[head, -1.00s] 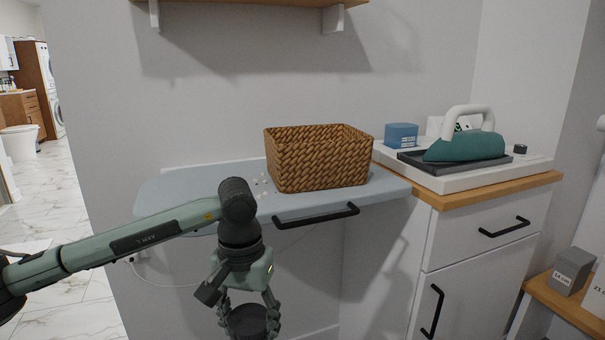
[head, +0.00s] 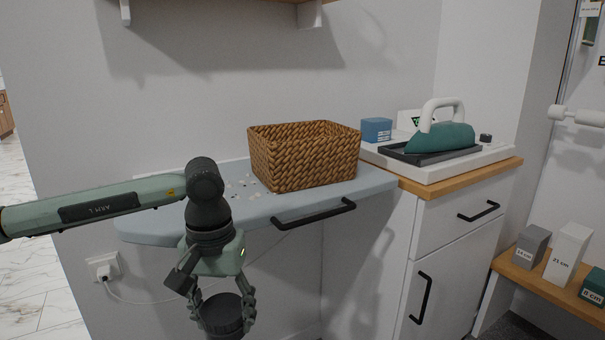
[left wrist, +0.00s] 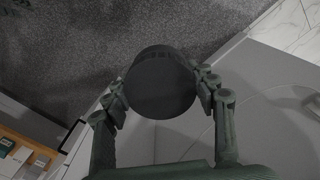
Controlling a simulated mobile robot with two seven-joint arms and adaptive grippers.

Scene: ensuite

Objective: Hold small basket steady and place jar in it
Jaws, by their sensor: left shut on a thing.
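The small basket (head: 305,160) is brown and woven and stands upright on the pale blue ironing board. Its inside is mostly hidden by the near wall. My left gripper (head: 222,308) points down in front of the board, below its top and left of the basket. It is shut on a dark round jar (head: 221,316), which also shows in the left wrist view (left wrist: 160,88) between the two fingers. The jar is apart from the basket, and its lower part is cut off by the head view's bottom edge. My right gripper is not in view.
The ironing board (head: 150,222) has small pale bits left of the basket and a black handle (head: 314,213) on its front edge. A green iron (head: 440,138) and a blue box (head: 376,130) stand on the cabinet to the right. A shelf hangs above.

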